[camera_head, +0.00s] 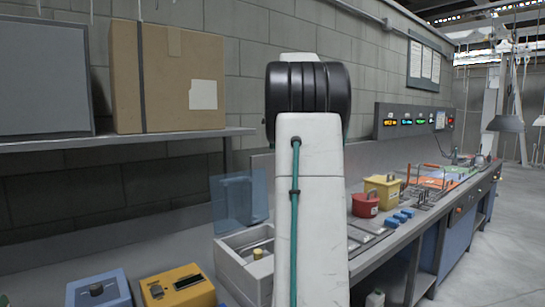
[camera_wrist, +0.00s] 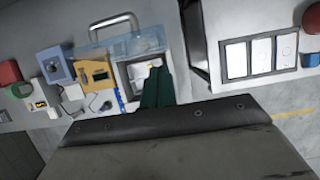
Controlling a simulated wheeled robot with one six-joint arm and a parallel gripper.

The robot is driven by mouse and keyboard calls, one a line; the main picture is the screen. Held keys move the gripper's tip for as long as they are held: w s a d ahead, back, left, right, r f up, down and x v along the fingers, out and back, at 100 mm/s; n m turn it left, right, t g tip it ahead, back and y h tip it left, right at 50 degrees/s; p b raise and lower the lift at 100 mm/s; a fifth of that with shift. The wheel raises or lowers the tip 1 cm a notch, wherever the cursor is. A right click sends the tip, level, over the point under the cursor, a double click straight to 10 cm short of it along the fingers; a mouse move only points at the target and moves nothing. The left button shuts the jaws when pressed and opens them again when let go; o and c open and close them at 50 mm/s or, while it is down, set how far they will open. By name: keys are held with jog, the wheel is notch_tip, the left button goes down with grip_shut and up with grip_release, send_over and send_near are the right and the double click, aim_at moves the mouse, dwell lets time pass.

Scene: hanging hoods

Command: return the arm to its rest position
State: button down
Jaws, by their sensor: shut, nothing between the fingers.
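My arm (camera_head: 312,200) rises upright in the middle of the head view, white with a black joint at its top and a teal cable. It hides part of the bench. My gripper (camera_wrist: 157,72) shows in the wrist view as two dark green fingers side by side, shut and empty. They overlap the view of an open light-grey box (camera_wrist: 127,80). I cannot tell how far above the box they are. The gripper is not visible in the head view.
A shelf (camera_head: 120,140) with a cardboard box (camera_head: 165,80) is at left. The open box (camera_head: 233,262) has a clear blue lid (camera_head: 238,200) raised. A blue box (camera_head: 98,290), a yellow box (camera_head: 178,287) and a red pot (camera_head: 365,204) stand on the bench. Floor at right is clear.

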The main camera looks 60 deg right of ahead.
notch_tip(320, 180, up, 2)
jog(key=shift+s+r, duration=0.1)
jog(key=shift+s, duration=0.05)
